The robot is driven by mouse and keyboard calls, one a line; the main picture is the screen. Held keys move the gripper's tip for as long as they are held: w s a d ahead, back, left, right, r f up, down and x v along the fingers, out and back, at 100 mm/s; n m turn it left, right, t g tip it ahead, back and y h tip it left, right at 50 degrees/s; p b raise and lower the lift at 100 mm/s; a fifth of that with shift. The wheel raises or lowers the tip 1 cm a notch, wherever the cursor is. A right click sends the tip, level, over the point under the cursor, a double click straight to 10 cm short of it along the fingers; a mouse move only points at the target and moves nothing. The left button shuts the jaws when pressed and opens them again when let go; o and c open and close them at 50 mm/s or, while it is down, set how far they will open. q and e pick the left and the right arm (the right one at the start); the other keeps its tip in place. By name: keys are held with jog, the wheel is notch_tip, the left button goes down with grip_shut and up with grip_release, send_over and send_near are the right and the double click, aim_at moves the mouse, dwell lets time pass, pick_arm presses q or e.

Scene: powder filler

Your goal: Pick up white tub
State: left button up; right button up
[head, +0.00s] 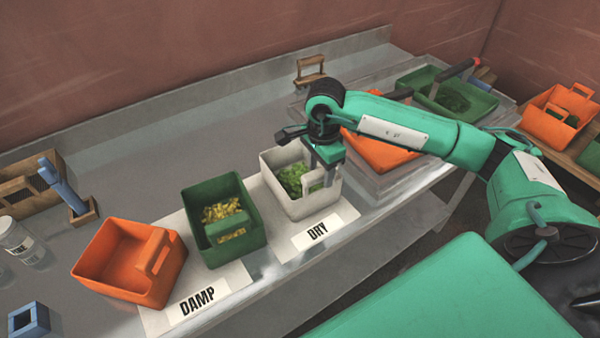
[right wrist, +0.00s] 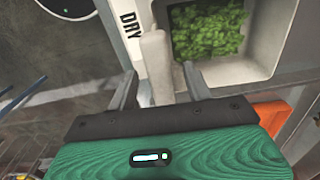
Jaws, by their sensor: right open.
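The white tub (head: 276,180) stands upright on the mat marked DRY and holds green leafy bits (head: 292,180). My right gripper (head: 321,173) is over the tub's right side, pointing down. In the right wrist view the gripper (right wrist: 160,88) is open, with its two fingers on either side of the tub's pale handle (right wrist: 156,62). The handle stands between the fingers, and I see no grip on it. The tub's wall (right wrist: 262,65) and green contents (right wrist: 210,30) show above and right of the fingers. My left gripper is not in view.
A green tub (head: 238,249) with yellow bits stands left of the white tub, and an empty orange tub (head: 112,272) stands farther left by the DAMP label. An orange container (head: 385,157) is close on the right, partly behind my arm.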

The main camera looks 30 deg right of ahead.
jog(key=shift+f, duration=0.65)
grip_shut()
jog(key=shift+r, duration=0.2)
